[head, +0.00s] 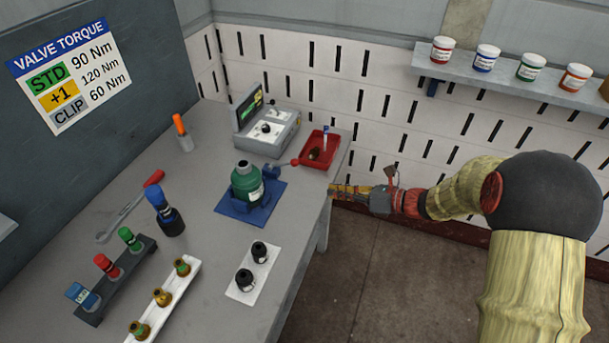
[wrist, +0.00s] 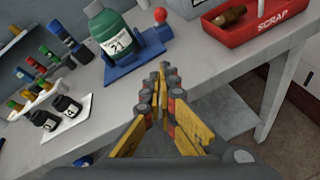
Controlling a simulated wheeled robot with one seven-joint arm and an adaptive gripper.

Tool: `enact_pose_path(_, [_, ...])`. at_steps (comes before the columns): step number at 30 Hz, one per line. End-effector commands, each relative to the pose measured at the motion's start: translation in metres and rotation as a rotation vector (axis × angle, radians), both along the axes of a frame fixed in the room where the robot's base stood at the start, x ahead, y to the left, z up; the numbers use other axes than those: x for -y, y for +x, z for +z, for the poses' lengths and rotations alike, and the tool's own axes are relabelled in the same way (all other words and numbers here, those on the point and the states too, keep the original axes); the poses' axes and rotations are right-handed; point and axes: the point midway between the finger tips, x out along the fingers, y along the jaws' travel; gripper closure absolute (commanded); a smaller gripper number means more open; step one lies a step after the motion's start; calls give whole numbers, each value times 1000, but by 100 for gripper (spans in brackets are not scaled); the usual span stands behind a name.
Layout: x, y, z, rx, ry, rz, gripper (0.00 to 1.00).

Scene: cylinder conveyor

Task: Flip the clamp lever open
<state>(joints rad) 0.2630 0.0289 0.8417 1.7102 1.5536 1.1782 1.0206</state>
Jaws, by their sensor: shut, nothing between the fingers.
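The clamp lever shows a red ball knob (head: 294,161) at its end. It sticks out to the right from the blue clamp base (head: 228,207), and the knob also shows in the wrist view (wrist: 160,15). A green cylinder (head: 244,183) with a white label reading 21 stands upright in the blue holder. My gripper (head: 333,190) is shut and empty, beside the table's right edge. In the wrist view its fingertips (wrist: 163,72) point toward the table, below and apart from the knob.
A red scrap tray (head: 331,150) holding a brass piece lies right of the lever. A grey device (head: 269,131) stands behind. Black-capped bottles (head: 245,279) on a white plate stand in front. A wrench (head: 128,209) and valve racks lie left. Open floor lies right of the table.

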Motion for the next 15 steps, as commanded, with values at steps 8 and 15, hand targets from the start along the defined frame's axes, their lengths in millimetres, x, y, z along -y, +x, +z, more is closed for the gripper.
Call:
enact_pose_path(8, [-6,2,-3,1,-2,3,100])
enact_pose_path(15, [-39,18,-17,2,-2,6,100])
